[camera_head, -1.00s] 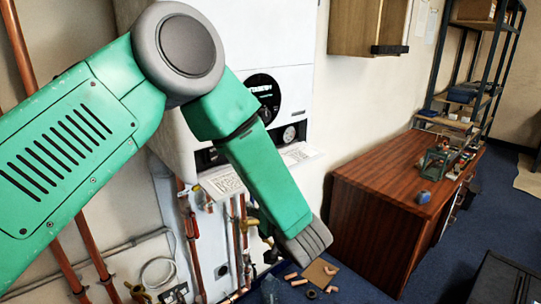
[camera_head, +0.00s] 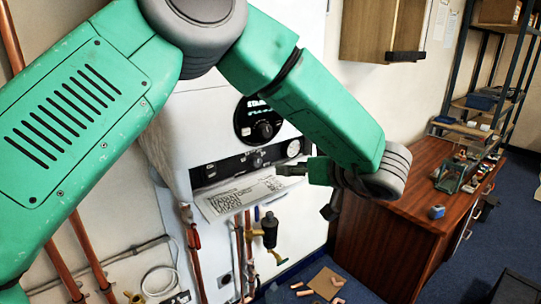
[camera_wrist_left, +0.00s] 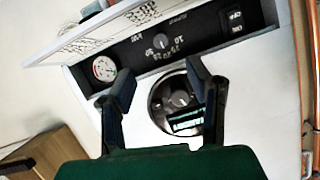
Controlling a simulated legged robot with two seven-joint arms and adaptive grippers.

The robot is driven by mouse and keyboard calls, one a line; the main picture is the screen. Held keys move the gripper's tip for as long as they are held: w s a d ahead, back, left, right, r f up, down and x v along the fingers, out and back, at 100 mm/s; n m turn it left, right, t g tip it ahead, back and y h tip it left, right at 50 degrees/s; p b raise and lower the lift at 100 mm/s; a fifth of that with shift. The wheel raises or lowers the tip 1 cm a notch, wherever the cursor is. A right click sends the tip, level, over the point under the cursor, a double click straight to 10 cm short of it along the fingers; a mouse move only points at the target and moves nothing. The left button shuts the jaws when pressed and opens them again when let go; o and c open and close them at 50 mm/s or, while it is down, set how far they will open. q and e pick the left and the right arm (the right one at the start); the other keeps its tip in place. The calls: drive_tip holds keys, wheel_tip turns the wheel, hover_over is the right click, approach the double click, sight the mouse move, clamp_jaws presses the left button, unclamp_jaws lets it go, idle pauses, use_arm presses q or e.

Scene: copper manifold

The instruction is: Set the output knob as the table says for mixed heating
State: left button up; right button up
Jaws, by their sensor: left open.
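The white boiler (camera_head: 185,135) has a black control strip with a small knob (camera_head: 257,160) in its middle. In the left wrist view this knob (camera_wrist_left: 160,41) has a scale of numbers beside it and looks like the output knob; its exact setting is too small to read. The printed table (camera_head: 240,196) is on a tilted white flap below the strip; its text is not legible. My left gripper (camera_head: 308,190) is open and empty, right of the strip. In the left wrist view its fingers (camera_wrist_left: 160,80) are spread, apart from the knob. My right gripper is not in view.
A round black dial with a display (camera_head: 262,121) sits above the strip, and a white gauge (camera_head: 294,148) at its right end. Copper pipes (camera_head: 195,255) and valves hang below. A wooden desk (camera_head: 385,235) stands to the right.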

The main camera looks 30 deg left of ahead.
use_arm(q)
drive_tip(key=r, duration=0.1)
drive_tip(key=p, duration=0.2)
approach(258, 163)
drive_tip(key=shift+w+a+f+g, duration=0.1)
drive_tip(key=shift+w+a+g, duration=0.2)
drive_tip(key=shift+a, duration=0.35)
drive_tip(key=x, duration=0.7)
drive_tip(key=shift+w+a+f+p, duration=0.1)
drive_tip(key=shift+w+f+p, duration=0.1)
drive_tip(key=shift+p, duration=0.2)
drive_tip(key=shift+d, duration=0.2)
drive_tip(key=c, duration=0.9)
drive_tip(key=shift+a, duration=0.2)
clamp_jaws()
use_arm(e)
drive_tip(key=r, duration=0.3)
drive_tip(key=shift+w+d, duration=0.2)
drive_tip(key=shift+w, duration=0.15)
